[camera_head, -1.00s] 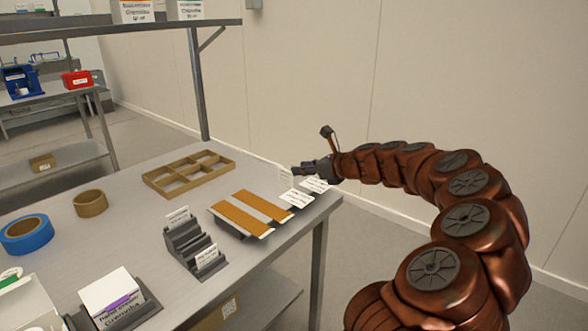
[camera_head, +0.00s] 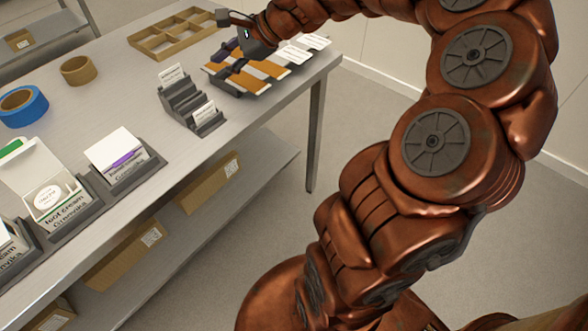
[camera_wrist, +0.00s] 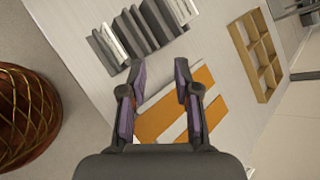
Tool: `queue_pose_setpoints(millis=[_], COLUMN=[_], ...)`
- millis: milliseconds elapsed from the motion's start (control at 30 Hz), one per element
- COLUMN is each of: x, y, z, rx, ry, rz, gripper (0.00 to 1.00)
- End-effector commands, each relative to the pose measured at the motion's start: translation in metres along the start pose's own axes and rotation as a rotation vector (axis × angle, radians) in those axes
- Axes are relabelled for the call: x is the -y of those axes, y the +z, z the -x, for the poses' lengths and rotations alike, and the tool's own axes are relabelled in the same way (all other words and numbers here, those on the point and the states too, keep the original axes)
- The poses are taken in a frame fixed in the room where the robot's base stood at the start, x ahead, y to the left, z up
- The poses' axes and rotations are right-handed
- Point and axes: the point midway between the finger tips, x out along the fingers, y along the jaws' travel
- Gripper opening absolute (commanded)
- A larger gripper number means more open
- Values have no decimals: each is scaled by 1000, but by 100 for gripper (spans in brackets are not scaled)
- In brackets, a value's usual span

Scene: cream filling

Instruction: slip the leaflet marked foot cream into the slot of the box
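My gripper (camera_head: 232,60) hangs over the orange and white strips at the far part of the table. In the wrist view my gripper (camera_wrist: 160,78) is open, with nothing between its fingers. A dark stepped rack (camera_head: 182,103) stands beside it, holding white leaflets at its back (camera_head: 171,74) and front (camera_head: 204,112); their print is too small to read. The rack also shows at the top of the wrist view (camera_wrist: 142,32). The open foot cream box (camera_head: 64,208) stands at the near left, with a round white lid (camera_head: 48,197) inside. I cannot make out its slot.
A box with a purple band (camera_head: 118,150) sits in a dark holder. Orange strips (camera_head: 262,69) and white cards (camera_head: 290,54) lie near the far right edge. A divided tray (camera_head: 147,42), blue tape (camera_head: 20,106) and brown tape (camera_head: 76,70) stand behind. The middle tabletop is clear.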

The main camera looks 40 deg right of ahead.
Motion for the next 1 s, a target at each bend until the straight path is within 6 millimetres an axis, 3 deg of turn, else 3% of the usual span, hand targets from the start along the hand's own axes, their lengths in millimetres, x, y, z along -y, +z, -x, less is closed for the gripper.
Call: queue_pose_setpoints(millis=[33, 100, 167, 200, 400, 500, 600, 700, 1000], x=[-34, -85, -125, -155, -274, -314, -339, -351, -355], y=[26, 48, 58, 62, 47, 31, 18, 10, 8], z=[-11, -21, -23, -22, 14, 39, 59, 72, 76], rx=[-14, -23, -29, -28, 10, 46, 84, 105, 118], ry=[98, 242, 356, 441, 835, 995, 1110, 1172, 1193], rz=[163, 381, 561, 673, 1151, 1301, 1389, 1437, 1455], gripper=[31, 31, 31, 31, 31, 31, 31, 33, 33])
